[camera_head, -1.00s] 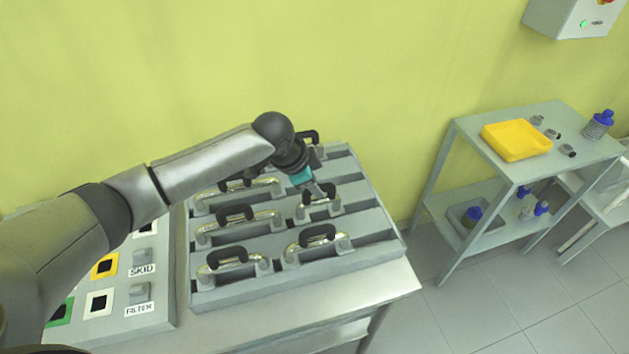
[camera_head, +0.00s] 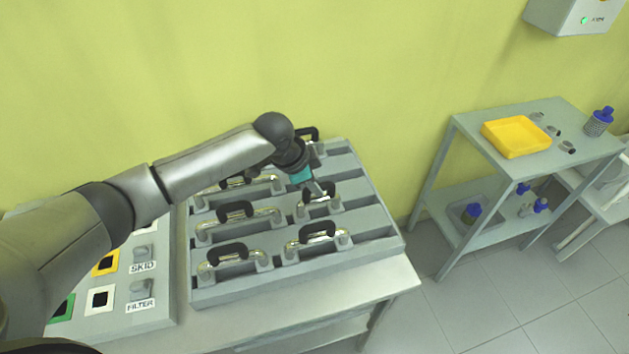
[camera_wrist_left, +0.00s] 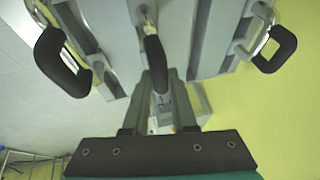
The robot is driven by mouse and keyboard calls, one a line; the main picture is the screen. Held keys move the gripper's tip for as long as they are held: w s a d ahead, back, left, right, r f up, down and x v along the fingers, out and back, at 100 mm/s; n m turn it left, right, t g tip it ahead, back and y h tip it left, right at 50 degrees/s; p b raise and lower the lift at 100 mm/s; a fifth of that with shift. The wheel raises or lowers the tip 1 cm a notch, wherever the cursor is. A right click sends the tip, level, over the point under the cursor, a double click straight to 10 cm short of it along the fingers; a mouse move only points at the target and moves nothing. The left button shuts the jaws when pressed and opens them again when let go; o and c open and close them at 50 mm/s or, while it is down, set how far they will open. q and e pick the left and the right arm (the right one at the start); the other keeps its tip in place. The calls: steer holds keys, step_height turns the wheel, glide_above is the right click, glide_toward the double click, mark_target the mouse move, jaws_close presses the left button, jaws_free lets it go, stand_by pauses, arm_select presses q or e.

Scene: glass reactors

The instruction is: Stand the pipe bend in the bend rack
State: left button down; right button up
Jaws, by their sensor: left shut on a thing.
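The bend rack (camera_head: 370,218) is a grey stepped block on a metal table, with several shiny pipe bends under black arched handles. My left gripper (camera_head: 320,191) is shut on the black handle of one pipe bend (camera_head: 303,211), at the right side of a middle row. That bend is low in the row, level with its neighbours; whether it is fully seated I cannot tell. In the left wrist view the handle (camera_wrist_left: 154,58) lies between the finger ends, with the rack behind it. The fingers cover part of the handle. My right gripper is out of view.
Other bends stand close by, in front (camera_head: 318,234) and to the left (camera_head: 236,212). A panel with labelled sockets (camera_head: 155,318) lies left of the rack. A shelf at the right carries a yellow tray (camera_head: 515,138) and small parts. The table's front strip is clear.

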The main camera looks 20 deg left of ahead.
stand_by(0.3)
arm_select(q)
steer(key=c, duration=0.6)
jaws_free()
steer(key=shift+f, duration=0.1)
steer(key=shift+c, duration=0.2)
steer(key=shift+r+p, duration=4.5)
steer(key=shift+p, duration=0.35)
